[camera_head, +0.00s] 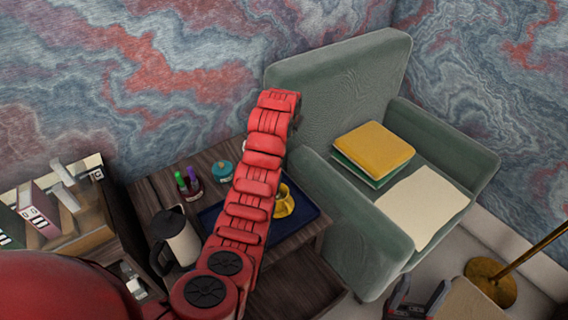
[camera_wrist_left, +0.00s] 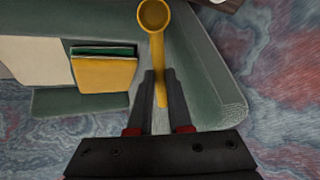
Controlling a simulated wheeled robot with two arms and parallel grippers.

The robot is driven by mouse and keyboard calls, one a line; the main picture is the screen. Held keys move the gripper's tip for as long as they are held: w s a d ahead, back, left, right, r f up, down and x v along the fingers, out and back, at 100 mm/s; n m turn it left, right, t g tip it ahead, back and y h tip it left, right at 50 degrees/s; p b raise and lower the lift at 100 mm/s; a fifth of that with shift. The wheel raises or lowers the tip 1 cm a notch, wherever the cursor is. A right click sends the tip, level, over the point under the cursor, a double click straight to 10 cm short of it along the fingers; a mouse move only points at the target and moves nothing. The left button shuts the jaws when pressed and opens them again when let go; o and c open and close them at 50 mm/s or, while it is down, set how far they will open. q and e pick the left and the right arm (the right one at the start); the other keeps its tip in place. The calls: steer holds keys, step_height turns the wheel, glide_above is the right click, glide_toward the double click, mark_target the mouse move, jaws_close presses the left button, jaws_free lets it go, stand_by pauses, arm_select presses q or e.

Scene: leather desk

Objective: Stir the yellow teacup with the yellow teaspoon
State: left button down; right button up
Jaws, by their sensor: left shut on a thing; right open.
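The yellow teacup (camera_head: 284,202) is on the blue tray (camera_head: 305,215) on the side table in the head view, partly hidden by my red left arm. My left gripper (camera_wrist_left: 159,82) is shut on the handle of the yellow teaspoon (camera_wrist_left: 157,45) in the left wrist view. The spoon's round bowl is beyond the fingertips at the top of that view. The teacup is not visible there. The left fingers and spoon cannot be made out in the head view. My right gripper (camera_head: 418,298) is open and empty at the bottom right of the head view, far from the cup.
A white and black jug (camera_head: 180,240) stands left of the tray. A teal jar (camera_head: 222,171) and small bottles (camera_head: 189,182) are behind it. A green armchair (camera_head: 340,95) is right of the table, with yellow and green books (camera_head: 373,151) and a cream sheet (camera_head: 422,205) on it.

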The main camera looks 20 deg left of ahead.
arm_select(q)
steer(key=s+d+f+m+t+h, duration=0.1)
steer(key=s+d+f+t, duration=0.1)
steer(key=d+f+t, duration=0.2)
step_height(320, 180, up, 4)
steer(key=t+b, duration=0.2)
steer(key=t, duration=0.3)
glide_above(284, 188)
steer(key=s+d, duration=0.1)
steer(key=s, duration=0.3)
steer(key=shift+d+f+b, duration=0.15)
steer(key=shift+f+b, duration=2.05)
steer(key=shift+f, duration=3.65)
